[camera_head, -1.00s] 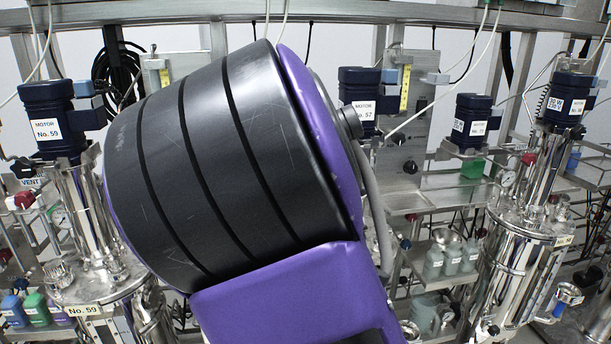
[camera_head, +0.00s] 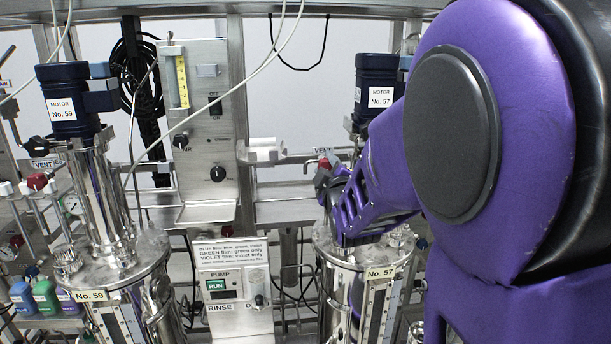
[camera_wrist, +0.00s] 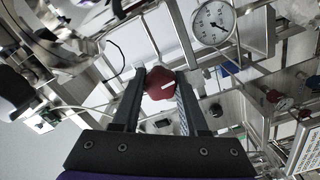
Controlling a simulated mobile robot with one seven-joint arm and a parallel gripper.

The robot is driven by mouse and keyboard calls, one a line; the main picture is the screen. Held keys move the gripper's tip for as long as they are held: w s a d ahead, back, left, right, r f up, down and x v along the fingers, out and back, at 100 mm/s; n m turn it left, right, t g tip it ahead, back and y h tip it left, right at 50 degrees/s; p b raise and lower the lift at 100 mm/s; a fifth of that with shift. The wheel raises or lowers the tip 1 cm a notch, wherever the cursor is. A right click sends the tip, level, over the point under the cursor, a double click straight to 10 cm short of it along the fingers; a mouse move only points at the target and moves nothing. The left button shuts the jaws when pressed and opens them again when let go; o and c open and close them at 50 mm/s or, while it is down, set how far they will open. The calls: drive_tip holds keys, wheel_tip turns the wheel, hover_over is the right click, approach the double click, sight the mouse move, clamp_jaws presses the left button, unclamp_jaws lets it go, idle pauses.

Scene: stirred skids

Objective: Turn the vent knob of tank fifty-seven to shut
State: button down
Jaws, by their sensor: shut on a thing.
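Tank fifty-seven (camera_head: 348,254) stands right of centre in the head view, with a "No. 57" plate on its lid and a "No. 57" motor (camera_head: 376,90) above. Its vent knob is red and sits under a "VENT" label (camera_head: 322,151). In the wrist view the red knob (camera_wrist: 160,85), with a white mark on it, lies between my two fingertips. My gripper (camera_wrist: 162,88) is shut on it. In the head view my gripper (camera_head: 328,178) reaches the knob from the right, and my purple arm hides part of the tank and motor.
Tank fifty-nine (camera_head: 125,258) stands at the left with its own red vent knob (camera_head: 37,181). A control panel (camera_head: 200,130) and a pump box (camera_head: 235,285) stand between the tanks. A gauge (camera_wrist: 213,22) is close by in the wrist view. White cables hang across the top.

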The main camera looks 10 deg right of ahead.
drive_tip(key=shift+r+m+b, duration=0.1)
drive_tip(key=shift+m+b, duration=0.5)
drive_tip(key=shift+m, duration=0.2)
drive_tip(key=shift+c, duration=2.2)
unclamp_jaws()
